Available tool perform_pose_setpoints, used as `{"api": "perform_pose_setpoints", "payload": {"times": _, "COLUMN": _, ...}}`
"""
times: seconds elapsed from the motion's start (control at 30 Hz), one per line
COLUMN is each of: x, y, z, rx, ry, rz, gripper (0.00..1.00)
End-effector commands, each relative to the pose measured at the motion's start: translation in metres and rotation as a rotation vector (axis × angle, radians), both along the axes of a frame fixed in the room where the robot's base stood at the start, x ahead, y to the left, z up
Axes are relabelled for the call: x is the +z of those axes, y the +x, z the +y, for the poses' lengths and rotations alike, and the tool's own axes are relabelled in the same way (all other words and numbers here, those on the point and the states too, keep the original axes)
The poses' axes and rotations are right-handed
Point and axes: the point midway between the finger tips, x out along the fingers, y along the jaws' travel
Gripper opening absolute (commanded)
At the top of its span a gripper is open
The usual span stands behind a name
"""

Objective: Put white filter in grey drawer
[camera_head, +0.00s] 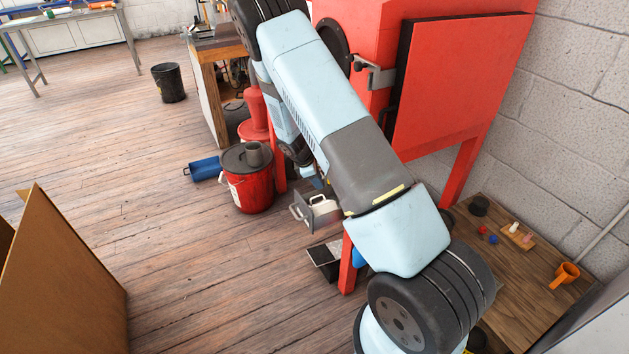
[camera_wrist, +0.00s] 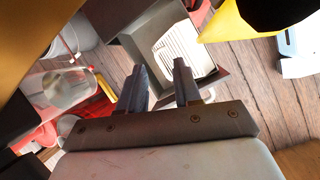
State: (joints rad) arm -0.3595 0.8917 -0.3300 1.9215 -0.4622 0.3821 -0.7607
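A white ribbed piece, which looks like the white filter (camera_wrist: 180,50), shows beyond my fingertips in the wrist view. It appears to lie within a grey open-topped box that looks like the grey drawer (camera_wrist: 147,32); its exact contact there is unclear. My gripper (camera_wrist: 160,78) points toward it with its two dark fingers apart and nothing visible between them. In the head view, a grey drawer-like box with a handle (camera_head: 317,212) shows beside my arm. The filter cannot be made out there, and my gripper is hidden.
A red cabinet (camera_head: 463,80) stands beside my arm. A red bucket (camera_head: 250,188) and blue container (camera_head: 203,169) are on the floor. Open floor lies left of centre.

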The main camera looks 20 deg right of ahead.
Motion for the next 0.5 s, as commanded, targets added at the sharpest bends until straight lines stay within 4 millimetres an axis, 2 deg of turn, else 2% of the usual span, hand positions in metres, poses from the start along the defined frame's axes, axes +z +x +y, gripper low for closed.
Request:
{"api": "perform_pose_setpoints", "payload": {"times": 0.27, "x": 0.007, "y": 0.000, "z": 0.000, "rx": -0.001, "ry": 0.000, "rz": -0.001, "gripper": 0.33}}
{"api": "perform_pose_setpoints", "payload": {"times": 0.5, "x": 0.041, "y": -0.002, "z": 0.014, "rx": 0.002, "ry": 0.002, "rz": -0.003, "gripper": 0.33}}
